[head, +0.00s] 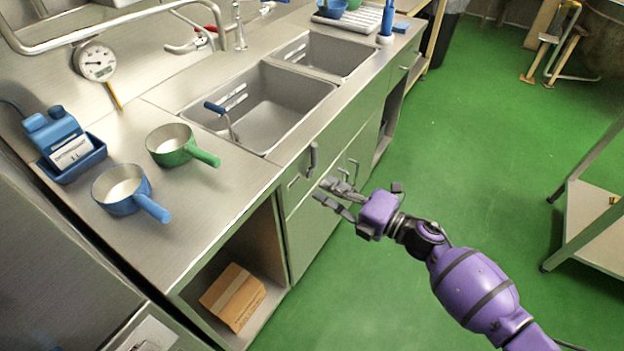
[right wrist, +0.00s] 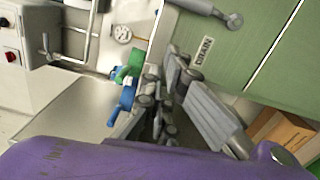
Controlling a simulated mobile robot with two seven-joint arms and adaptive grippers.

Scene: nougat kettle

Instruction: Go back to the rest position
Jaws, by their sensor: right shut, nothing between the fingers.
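My right gripper (head: 335,197) is in front of the green cabinet doors below the sink in the head view, its purple arm coming in from the lower right. Its fingers are shut with nothing held. In the right wrist view the gripper fingers (right wrist: 178,100) show close to a green cabinet front. I cannot tell whether they touch it. My left gripper is not in view.
A green pan (head: 172,148) and a blue pan (head: 122,190) stand on the steel counter (head: 225,172), beside a blue canister (head: 58,140). A cardboard box (head: 233,297) sits on the open shelf below. Green floor to the right is mostly free; a steel table (head: 590,225) stands at far right.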

